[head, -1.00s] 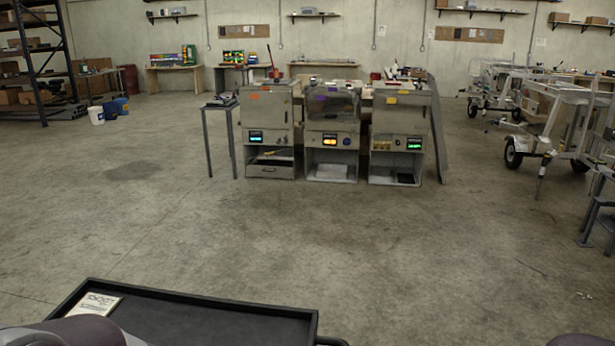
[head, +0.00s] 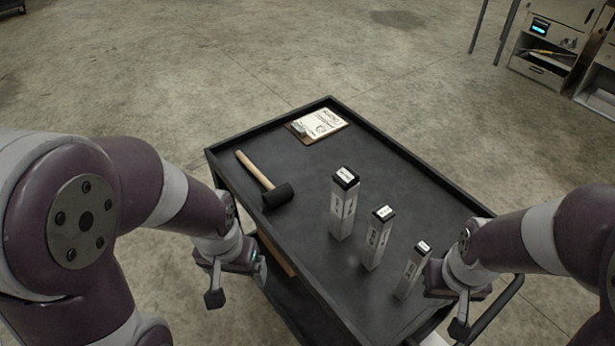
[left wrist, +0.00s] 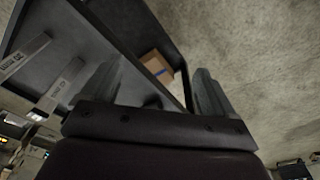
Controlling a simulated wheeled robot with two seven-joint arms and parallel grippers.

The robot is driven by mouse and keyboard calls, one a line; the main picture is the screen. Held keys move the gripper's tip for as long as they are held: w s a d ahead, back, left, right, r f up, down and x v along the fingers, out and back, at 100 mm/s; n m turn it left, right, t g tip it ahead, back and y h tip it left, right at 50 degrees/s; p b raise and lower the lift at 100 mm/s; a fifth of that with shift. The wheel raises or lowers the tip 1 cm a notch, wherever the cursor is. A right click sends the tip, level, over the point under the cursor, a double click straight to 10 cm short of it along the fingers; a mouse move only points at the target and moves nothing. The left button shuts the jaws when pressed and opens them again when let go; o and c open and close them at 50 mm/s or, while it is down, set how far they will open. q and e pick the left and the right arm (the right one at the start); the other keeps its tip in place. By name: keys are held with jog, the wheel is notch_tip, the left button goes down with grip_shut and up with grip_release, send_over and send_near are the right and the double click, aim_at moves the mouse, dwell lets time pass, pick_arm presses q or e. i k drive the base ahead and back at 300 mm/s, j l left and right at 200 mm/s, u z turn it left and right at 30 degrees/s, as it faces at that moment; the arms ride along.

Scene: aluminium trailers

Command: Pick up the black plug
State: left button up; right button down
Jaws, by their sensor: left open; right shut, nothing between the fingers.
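Three upright square aluminium posts stand on the black cart top (head: 300,165) in the head view. My left gripper (head: 214,297) is open and empty beside the cart's left edge, apart from the posts. In the left wrist view its spread fingers (left wrist: 152,95) have nothing between them. My right gripper (head: 460,320) is shut and empty, near the shortest post at the cart's right side.
A mallet (head: 277,196) with a wooden handle lies on the cart's left part. A clipboard (head: 317,126) lies at the far corner. A cardboard box (left wrist: 158,66) sits lower in the cart. The cart's raised rim surrounds the top. Open concrete floor lies beyond.

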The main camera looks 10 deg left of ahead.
aim_at(346, 178)
jog(key=j+z, duration=0.15)
jog(key=z, duration=0.25)
jog(key=i+j+z, duration=0.15)
jog(key=z, duration=0.2)
jog(key=j+z, duration=0.2)
jog(key=z, duration=0.2)
jog(key=j+z, duration=0.15)
jog(key=z, duration=0.2)
jog(key=j, duration=1.45)
